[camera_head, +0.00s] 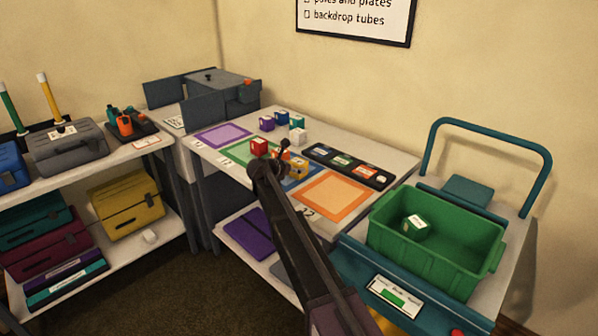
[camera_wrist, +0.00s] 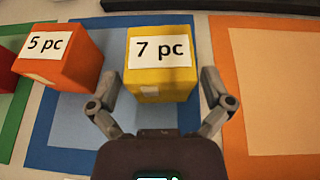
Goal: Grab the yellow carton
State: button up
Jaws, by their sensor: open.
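The yellow carton (camera_wrist: 160,85) bears a white label reading "7 pc" and stands on the blue mat (camera_wrist: 75,130) in the wrist view. My gripper (camera_wrist: 160,88) is open, with one finger on each side of the carton's near part. I cannot tell whether the fingers touch it. In the head view the yellow carton (camera_head: 298,168) shows just right of my gripper (camera_head: 272,158), partly hidden by the arm.
An orange carton (camera_wrist: 60,62) labelled "5 pc" stands close on the left. A red carton (camera_head: 259,146) is beyond it. The orange mat (camera_head: 335,195) on the right is bare.

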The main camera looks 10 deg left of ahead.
jog(key=shift+x, duration=1.1)
jog(key=c, duration=1.1)
